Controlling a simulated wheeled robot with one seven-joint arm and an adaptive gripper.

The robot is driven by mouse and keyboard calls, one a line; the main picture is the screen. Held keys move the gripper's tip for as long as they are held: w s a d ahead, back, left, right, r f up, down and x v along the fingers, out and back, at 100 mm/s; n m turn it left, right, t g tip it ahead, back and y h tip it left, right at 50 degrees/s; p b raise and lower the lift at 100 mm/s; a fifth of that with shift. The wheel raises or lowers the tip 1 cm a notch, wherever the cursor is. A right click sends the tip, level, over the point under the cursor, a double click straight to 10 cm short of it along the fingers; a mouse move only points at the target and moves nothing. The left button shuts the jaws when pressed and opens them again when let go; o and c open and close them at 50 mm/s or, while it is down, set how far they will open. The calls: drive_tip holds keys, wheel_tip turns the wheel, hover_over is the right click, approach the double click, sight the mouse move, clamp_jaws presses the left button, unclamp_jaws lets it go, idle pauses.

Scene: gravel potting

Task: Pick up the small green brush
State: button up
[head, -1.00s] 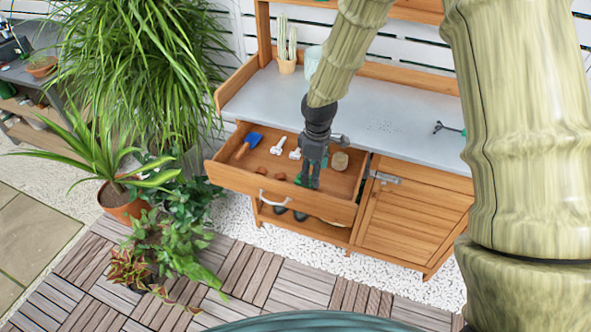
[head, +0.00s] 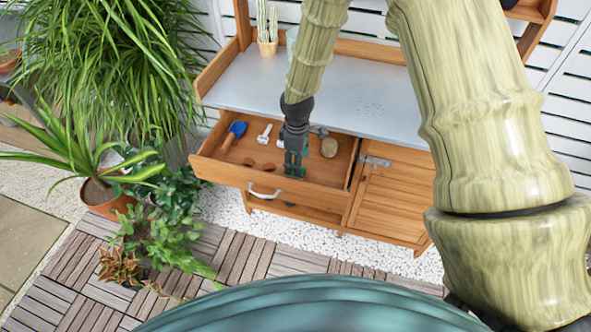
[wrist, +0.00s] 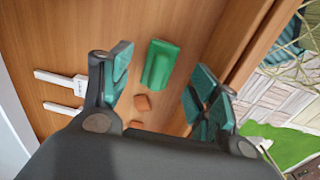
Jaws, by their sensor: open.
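In the wrist view a small green block-like thing (wrist: 160,65), which looks like the green brush, lies on the wooden drawer floor. It shows in the gap between my fingertips, toward the upper side. My gripper (wrist: 162,88) is open and empty, its teal-padded fingers apart on either side of this gap. I cannot tell how far above the drawer floor the tips are. In the head view my gripper (head: 294,171) points down into the open drawer (head: 262,184), near its front. There the gripper mostly hides the green thing.
The drawer also holds a blue-ended tool (head: 235,131), white pieces (head: 264,134), terracotta bits (wrist: 142,102) and a round tan item (head: 329,147). The drawer's front wall (wrist: 235,60) is close to the right finger. The grey bench top (head: 250,86) overhangs behind.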

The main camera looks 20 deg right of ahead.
drive_tip(key=shift+a+f+p, duration=0.25)
drive_tip(key=shift+f+p, duration=0.1)
drive_tip(key=shift+f, duration=0.1)
drive_tip(key=shift+w+f+p, duration=0.25)
drive_tip(key=shift+f+p, duration=0.2)
drive_tip(key=shift+f, duration=1.65)
drive_tip(key=c, duration=1.1)
